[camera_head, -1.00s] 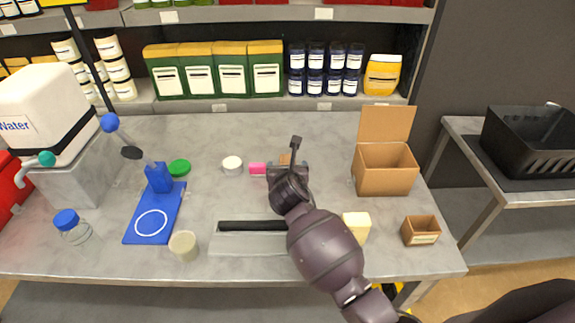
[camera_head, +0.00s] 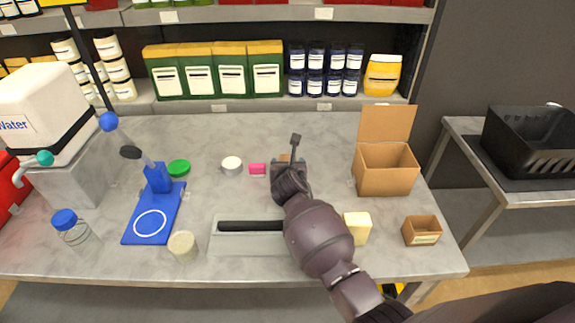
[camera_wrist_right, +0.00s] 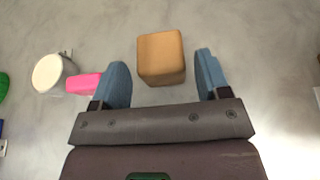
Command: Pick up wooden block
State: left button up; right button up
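The wooden block (camera_wrist_right: 161,58) is a tan cube on the grey table. In the right wrist view it lies just beyond and between the two blue fingers of my right gripper (camera_wrist_right: 160,80), which is open with a gap on both sides of the block. In the head view only a small tan part of the block (camera_head: 285,157) shows behind my right gripper (camera_head: 289,168); the rest is hidden by it. My left gripper is not in view.
A pink block (camera_head: 257,168) and a white-lidded jar (camera_head: 232,165) stand left of the wooden block. An open cardboard box (camera_head: 385,170) is to the right.

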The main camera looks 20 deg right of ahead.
jog(key=c, duration=0.7)
jog(key=shift+c, duration=0.2)
